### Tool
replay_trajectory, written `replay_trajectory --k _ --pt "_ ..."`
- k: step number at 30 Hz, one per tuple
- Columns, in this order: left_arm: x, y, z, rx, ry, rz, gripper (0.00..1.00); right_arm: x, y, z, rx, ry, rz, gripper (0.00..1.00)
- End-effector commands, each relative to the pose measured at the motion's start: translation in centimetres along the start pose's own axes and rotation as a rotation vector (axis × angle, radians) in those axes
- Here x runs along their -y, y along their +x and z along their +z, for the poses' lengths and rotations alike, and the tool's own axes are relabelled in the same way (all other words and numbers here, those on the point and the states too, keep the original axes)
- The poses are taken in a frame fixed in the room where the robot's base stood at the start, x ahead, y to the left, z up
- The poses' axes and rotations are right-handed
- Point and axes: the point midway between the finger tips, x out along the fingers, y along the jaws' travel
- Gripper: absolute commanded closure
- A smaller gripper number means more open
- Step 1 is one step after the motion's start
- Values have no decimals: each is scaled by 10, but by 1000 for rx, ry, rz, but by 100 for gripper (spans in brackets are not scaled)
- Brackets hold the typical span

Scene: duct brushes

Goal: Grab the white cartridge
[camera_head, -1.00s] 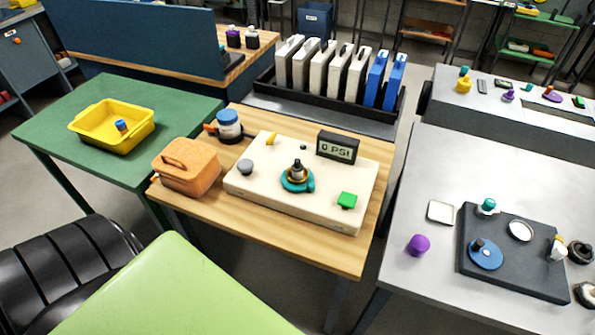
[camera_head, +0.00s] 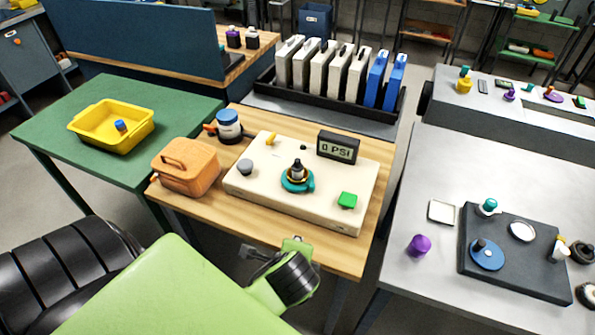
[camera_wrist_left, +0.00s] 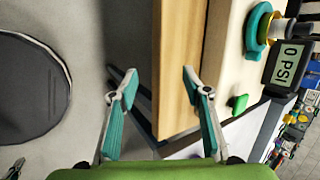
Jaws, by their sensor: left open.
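Several tall white cartridge-like blocks (camera_head: 313,68) stand upright in a row in a black rack (camera_head: 330,115) behind the wooden table, beside two blue ones (camera_head: 386,82). Which one is the white cartridge I cannot tell. My left gripper (camera_wrist_left: 160,82) is open with nothing between its teal-padded fingers, by the wooden table's edge. In the head view, my green left arm (camera_head: 160,290) comes in at the bottom and its black wrist is near the table's front edge, well short of the rack.
On the wooden table (camera_head: 300,253) are a cream panel (camera_head: 265,198) with a "0 PSI" display (camera_head: 338,147), an orange case (camera_head: 186,167) and a blue-and-white jar (camera_head: 229,127). A yellow bin (camera_head: 85,127) is at left. A grey table (camera_head: 405,277) stands at right.

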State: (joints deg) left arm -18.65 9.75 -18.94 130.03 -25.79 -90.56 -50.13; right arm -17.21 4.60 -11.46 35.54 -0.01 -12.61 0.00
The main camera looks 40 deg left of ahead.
Motion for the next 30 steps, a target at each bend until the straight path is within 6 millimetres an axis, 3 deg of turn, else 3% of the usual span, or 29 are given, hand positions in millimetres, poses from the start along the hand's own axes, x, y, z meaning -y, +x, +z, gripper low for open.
replay_trajectory --k 6,12,16,20,30 --pt "78 -11 3 235 616 -195 56 0 0 0 0 0 0 100" --pt "130 -30 3 476 1019 -265 56 0 0 0 0 0 0 100" --pt "144 -37 3 561 1136 -272 56 0 0 0 0 0 0 100" --pt "153 -31 6 586 1169 -272 56 0 -1 0 0 0 0 100" --pt "184 20 23 582 1167 -271 56 0 -4 0 0 0 0 100"
